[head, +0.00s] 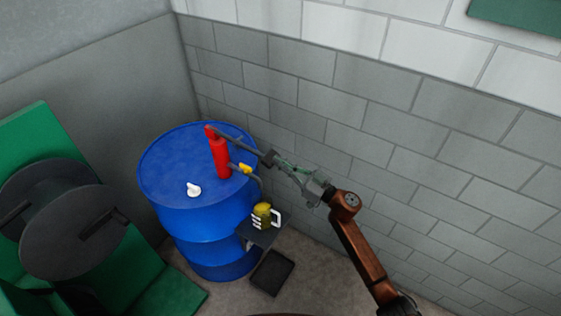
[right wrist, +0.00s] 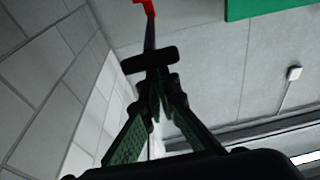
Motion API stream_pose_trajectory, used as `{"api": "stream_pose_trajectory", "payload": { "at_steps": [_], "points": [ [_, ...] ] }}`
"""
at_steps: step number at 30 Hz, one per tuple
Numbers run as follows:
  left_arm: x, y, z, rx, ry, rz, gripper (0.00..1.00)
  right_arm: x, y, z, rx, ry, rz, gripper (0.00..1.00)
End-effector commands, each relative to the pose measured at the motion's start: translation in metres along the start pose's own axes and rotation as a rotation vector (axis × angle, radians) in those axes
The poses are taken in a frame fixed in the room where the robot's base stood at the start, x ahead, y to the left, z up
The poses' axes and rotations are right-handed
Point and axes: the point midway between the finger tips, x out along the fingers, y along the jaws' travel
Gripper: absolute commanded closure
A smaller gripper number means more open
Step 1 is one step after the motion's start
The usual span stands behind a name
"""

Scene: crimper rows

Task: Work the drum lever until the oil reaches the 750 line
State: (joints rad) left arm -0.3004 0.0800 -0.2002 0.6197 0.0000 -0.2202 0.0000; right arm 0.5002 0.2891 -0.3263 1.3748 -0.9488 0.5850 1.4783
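The blue drum (head: 210,228) stands in the corner with a red hand pump (head: 220,155) on its lid. The dark drum lever (head: 243,146) runs from the pump's top to the right, sloping slightly down; it also shows in the right wrist view (right wrist: 150,34). My right gripper (head: 282,164) is at the lever's outer end. Its green-padded fingers (right wrist: 160,84) converge on the end just behind the dark crosspiece and look shut on it. A yellow jug (head: 262,213) with a white handle sits below the spout (head: 245,168). Its oil level and 750 line are not readable. My left gripper is out of view.
The jug stands on a dark shelf (head: 263,236) at the drum's side. A white cap (head: 194,190) is on the lid. A black tray (head: 272,273) lies on the floor. A dark reel (head: 72,230) and green panels are at left. A block wall (head: 400,155) rises behind.

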Motion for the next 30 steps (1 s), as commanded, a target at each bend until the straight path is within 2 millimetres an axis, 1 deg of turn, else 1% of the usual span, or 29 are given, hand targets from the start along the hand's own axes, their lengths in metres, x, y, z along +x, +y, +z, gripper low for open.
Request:
{"api": "stream_pose_trajectory", "payload": {
  "at_steps": [1,8,9,12,18,21,24,30],
  "points": [
    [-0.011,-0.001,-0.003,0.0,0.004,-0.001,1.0,-0.002,0.0,-0.005,0.001,-0.009,0.002,1.0],
    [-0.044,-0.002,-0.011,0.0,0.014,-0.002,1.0,-0.003,0.0,-0.042,-0.003,0.005,-0.002,1.0],
    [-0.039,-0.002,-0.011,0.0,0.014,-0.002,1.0,-0.016,0.002,-0.036,-0.004,0.002,0.001,1.0],
    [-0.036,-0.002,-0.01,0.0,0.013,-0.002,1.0,-0.041,0.001,-0.035,-0.002,0.003,0.0,1.0],
    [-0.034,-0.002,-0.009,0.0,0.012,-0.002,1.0,-0.08,0.001,-0.039,-0.002,0.007,-0.002,1.0],
    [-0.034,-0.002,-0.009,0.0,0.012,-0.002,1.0,-0.093,0.001,-0.04,-0.003,0.01,-0.001,1.0],
    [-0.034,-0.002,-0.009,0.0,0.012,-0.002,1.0,-0.1,0.001,-0.042,-0.003,0.01,-0.002,1.0],
    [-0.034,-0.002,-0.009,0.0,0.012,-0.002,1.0,-0.103,0.001,-0.043,-0.003,0.012,-0.003,1.0]
  ]
}}
